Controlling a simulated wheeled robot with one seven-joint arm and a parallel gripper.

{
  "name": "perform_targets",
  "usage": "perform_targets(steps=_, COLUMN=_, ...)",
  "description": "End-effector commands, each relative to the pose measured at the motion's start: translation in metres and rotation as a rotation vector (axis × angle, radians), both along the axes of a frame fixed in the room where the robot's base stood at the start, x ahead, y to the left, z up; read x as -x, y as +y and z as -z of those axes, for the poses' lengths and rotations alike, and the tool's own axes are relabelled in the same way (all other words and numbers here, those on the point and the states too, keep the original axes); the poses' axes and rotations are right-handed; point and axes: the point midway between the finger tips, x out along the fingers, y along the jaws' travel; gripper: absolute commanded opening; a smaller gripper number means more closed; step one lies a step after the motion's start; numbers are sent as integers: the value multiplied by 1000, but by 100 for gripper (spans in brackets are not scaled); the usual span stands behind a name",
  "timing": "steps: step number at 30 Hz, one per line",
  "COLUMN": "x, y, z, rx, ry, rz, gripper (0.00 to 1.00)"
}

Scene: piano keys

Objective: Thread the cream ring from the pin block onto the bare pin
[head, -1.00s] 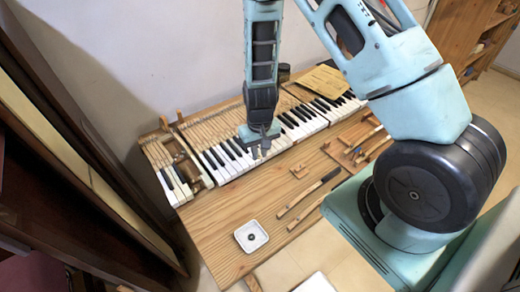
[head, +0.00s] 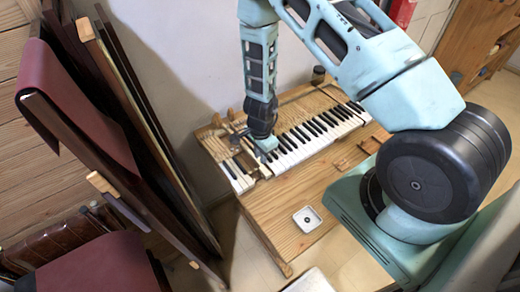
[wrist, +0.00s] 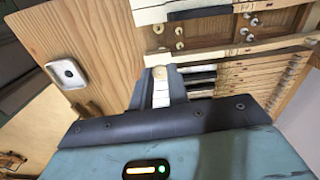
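My gripper (wrist: 159,76) points down over the keyboard. In the wrist view its two dark fingers stand a narrow gap apart, with a small cream disc, apparently the cream ring (wrist: 159,71), between the tips. White keys show through the gap behind it. Small upright pins (wrist: 179,31) stand in the open key gap just beyond the fingertips; some carry round collars, and I cannot tell which one is bare. In the head view my gripper (head: 267,156) is above the left part of the keys, beside that gap. I cannot make out the pin block.
The keyboard (head: 325,130) has white and black keys on both sides of the gap. A white square dish (head: 306,219) sits on the wooden table (head: 275,208) in front; it also shows in the wrist view (wrist: 67,72). Dark panels (head: 150,150) lean at the left.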

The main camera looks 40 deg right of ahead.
Motion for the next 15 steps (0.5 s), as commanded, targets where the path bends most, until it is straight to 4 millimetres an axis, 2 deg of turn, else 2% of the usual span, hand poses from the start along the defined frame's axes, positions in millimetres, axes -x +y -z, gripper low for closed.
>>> perform_targets(steps=4, x=0, y=-2, z=0, rx=3, ry=1, rz=77, gripper=12)
perform_targets(steps=15, x=0, y=-1, z=19, rx=3, ry=1, rz=79, gripper=12)
